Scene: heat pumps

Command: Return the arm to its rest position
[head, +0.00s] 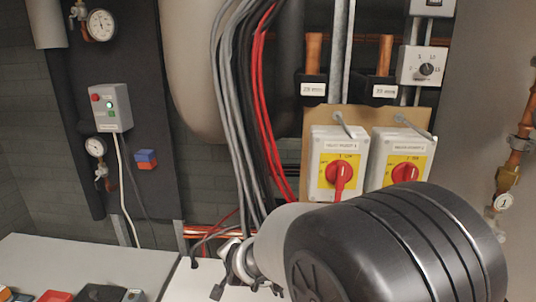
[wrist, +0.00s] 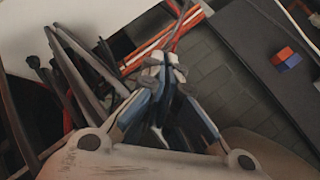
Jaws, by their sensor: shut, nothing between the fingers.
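My gripper (wrist: 165,70) is shut and empty in the wrist view, its fingertips together at the picture's middle. In the head view my gripper (head: 240,264) shows low, just left of my arm's pale and black wrist links, which hide part of it. My arm (head: 390,250) reaches in from the lower right and covers the area below the switches. The gripper is in front of the bundle of cables, near the edge of a light-coloured surface; I cannot tell whether it touches any cable.
Grey and red cables (head: 250,100) hang behind the gripper. Two red-and-yellow rotary switches, left (head: 338,170) and right (head: 404,172), are close above my arm. A grey button box (head: 110,107) and a gauge (head: 101,25) are at left. A light cabinet top (head: 80,262) stands lower left.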

